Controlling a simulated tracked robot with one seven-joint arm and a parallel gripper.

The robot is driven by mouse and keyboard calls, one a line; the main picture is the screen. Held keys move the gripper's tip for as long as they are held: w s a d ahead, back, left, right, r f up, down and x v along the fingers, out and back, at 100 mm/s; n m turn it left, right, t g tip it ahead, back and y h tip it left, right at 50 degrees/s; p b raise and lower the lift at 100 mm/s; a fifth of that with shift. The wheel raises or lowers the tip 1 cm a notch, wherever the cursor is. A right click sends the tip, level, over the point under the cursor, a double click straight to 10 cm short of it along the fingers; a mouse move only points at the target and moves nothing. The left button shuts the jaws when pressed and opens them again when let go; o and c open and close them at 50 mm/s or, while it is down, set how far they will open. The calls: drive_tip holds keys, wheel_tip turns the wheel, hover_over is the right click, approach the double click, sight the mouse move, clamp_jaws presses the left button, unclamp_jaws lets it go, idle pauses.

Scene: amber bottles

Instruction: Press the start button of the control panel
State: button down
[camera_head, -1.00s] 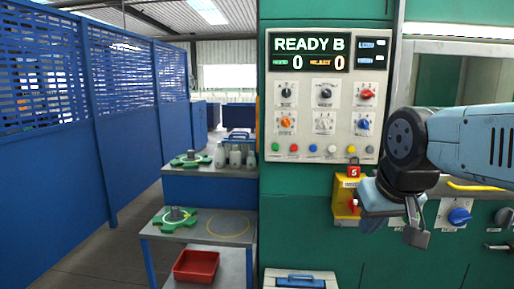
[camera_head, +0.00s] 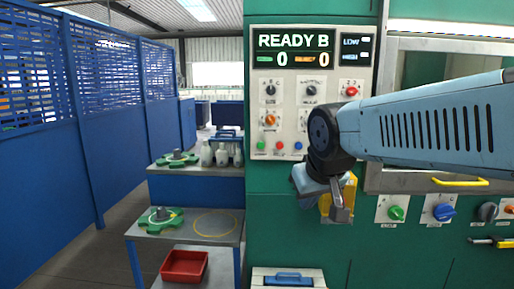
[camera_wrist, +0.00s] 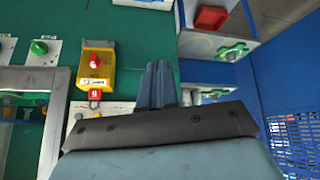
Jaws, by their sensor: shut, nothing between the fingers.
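The control panel (camera_head: 258,95) is a pale plate on the green machine wall in the head view. Its display reads READY B with two zeros. Below are knobs and a low row of small round buttons: a green button (camera_head: 261,145), a red one (camera_head: 280,145) and a blue one (camera_head: 298,146). The button labels are too small to read, and my arm hides the row's right end. My gripper (camera_head: 308,201) is just below the panel's lower edge, apart from the buttons. Its shut, empty fingers also show in the wrist view (camera_wrist: 160,80).
A yellow switch box (camera_head: 349,193) is partly hidden behind my gripper; its red knob (camera_wrist: 95,60) shows in the wrist view. More knobs sit right. A bench (camera_head: 150,232) and a red tray (camera_head: 184,266) stand left, beside a blue fence (camera_head: 110,120).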

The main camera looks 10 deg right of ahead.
sight(263, 148)
drive_tip(key=w+d+r+n+t, duration=0.1)
drive_tip(key=w+d+n+t, duration=0.15)
drive_tip(key=w, duration=0.75)
drive_tip(key=w+d+r+n+t, duration=0.15)
drive_tip(key=w+n+t, duration=0.25)
drive_tip(key=w, duration=0.5)
drive_tip(key=w+a+f+n+t+y, duration=0.2)
drive_tip(key=w+a+n+y, duration=0.4)
drive_tip(key=w+n+y, duration=0.2)
drive_tip(key=shift+a+y, duration=0.25)
drive_tip(key=shift+y, duration=0.15)
drive_tip(key=shift+w, duration=0.1)
drive_tip(key=shift+w+d, duration=0.45)
drive_tip(key=shift+w, duration=0.95)
drive_tip(key=shift+w+d, duration=0.5)
drive_tip(key=shift+w, duration=0.85)
drive_tip(key=shift+w+d, duration=0.45)
drive_tip(key=shift+w, duration=0.95)
drive_tip(key=shift+w, duration=0.15)
drive_tip(key=shift+w+d+r, duration=0.1)
drive_tip(key=shift+w+d, duration=0.05)
drive_tip(key=shift+w, duration=0.25)
